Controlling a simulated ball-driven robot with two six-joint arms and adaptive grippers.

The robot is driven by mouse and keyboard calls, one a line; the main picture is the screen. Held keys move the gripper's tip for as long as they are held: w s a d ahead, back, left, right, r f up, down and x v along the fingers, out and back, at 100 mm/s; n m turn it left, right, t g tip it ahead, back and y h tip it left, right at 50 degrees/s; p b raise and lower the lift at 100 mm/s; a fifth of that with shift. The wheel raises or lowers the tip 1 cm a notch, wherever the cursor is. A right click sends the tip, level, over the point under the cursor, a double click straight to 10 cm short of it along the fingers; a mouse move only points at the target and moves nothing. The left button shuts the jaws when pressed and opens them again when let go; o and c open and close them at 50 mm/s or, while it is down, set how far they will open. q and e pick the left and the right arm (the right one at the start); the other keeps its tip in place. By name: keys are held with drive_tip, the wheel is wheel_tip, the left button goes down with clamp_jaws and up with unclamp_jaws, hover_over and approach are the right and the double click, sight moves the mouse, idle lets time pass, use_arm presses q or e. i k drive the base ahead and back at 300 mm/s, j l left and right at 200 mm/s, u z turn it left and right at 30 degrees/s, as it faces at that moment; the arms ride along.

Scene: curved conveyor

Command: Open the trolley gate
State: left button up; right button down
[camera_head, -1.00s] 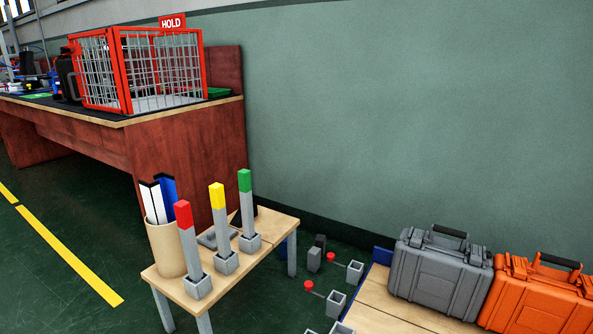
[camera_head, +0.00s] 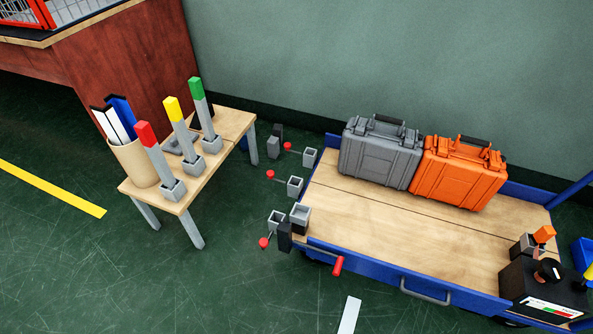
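The trolley (camera_head: 400,235) stands at the right, with a wooden deck and blue edges. A low blue side (camera_head: 375,272) runs along its front, with a grey bar handle (camera_head: 425,292) and a red lever (camera_head: 337,265) near its left end. I cannot tell which part is the gate. Several grey sockets, one of them (camera_head: 295,187) beside a red knob (camera_head: 270,175), are near the trolley's left end. Neither of my grippers is in view.
A grey case (camera_head: 380,157) and an orange case (camera_head: 458,175) stand on the deck's back. A black control box (camera_head: 540,290) is at the right front. A small table (camera_head: 215,165) holds red, yellow and green-topped posts. Dark floor (camera_head: 200,290) lies clear in front.

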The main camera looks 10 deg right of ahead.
sight(444, 293)
drive_tip(key=l+z, duration=0.15)
drive_tip(key=z, duration=0.25)
drive_tip(key=l+z, duration=0.15)
drive_tip(key=z, duration=0.2)
drive_tip(key=l+z, duration=0.15)
drive_tip(key=z, duration=0.25)
drive_tip(key=k+l, duration=0.05)
